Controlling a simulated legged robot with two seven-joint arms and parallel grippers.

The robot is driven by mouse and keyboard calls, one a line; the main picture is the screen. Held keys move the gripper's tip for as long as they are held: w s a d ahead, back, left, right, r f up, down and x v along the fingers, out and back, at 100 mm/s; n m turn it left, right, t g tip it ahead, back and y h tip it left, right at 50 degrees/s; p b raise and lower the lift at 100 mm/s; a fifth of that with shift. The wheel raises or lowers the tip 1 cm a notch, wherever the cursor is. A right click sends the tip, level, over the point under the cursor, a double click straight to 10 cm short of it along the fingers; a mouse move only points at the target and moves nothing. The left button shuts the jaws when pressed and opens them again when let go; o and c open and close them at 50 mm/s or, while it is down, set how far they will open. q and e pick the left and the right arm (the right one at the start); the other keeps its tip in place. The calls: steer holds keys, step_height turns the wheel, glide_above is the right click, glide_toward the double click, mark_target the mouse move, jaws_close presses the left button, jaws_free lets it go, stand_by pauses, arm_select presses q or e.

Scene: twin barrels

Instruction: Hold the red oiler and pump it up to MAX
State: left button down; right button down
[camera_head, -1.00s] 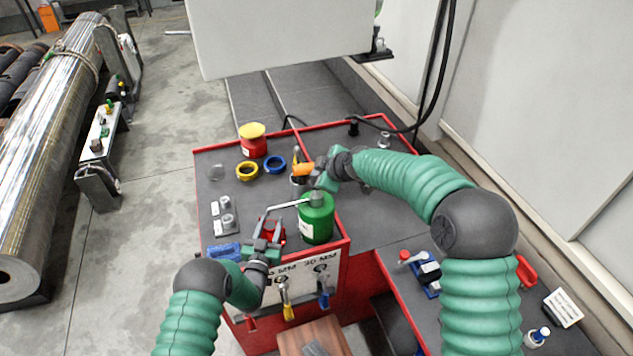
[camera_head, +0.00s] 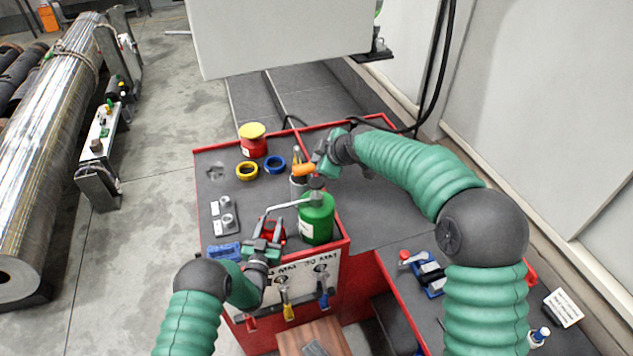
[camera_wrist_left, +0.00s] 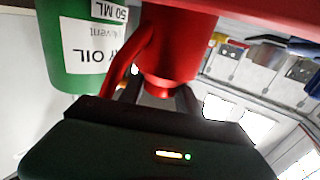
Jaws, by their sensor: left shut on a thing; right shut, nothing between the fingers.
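The red oiler (camera_head: 279,230) stands at the front of the bench beside the green can, mostly hidden by my left gripper in the head view. My left gripper (camera_head: 265,247) is shut on it. In the left wrist view the red oiler (camera_wrist_left: 182,45) shows its body and a curved red handle close to my gripper. A thin grey spout (camera_head: 288,204) runs above it towards the green can's top; I cannot tell which it belongs to. My right gripper (camera_head: 322,170) is shut and empty, above the green can's top. I see no MAX mark.
The green can (camera_head: 317,222) also shows in the left wrist view (camera_wrist_left: 75,65) with a label. A yellow-lidded red jar (camera_head: 253,140), yellow ring (camera_head: 246,171) and blue ring (camera_head: 275,165) sit behind. A holder with an orange-handled tool (camera_head: 303,170) is close to my right gripper.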

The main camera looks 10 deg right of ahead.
arm_select(q)
steer(key=shift+s+f, duration=0.1)
steer(key=shift+f, duration=0.25)
steer(key=c, duration=0.9)
jaws_free()
steer(key=shift+o, duration=0.7)
steer(key=shift+w, duration=0.2)
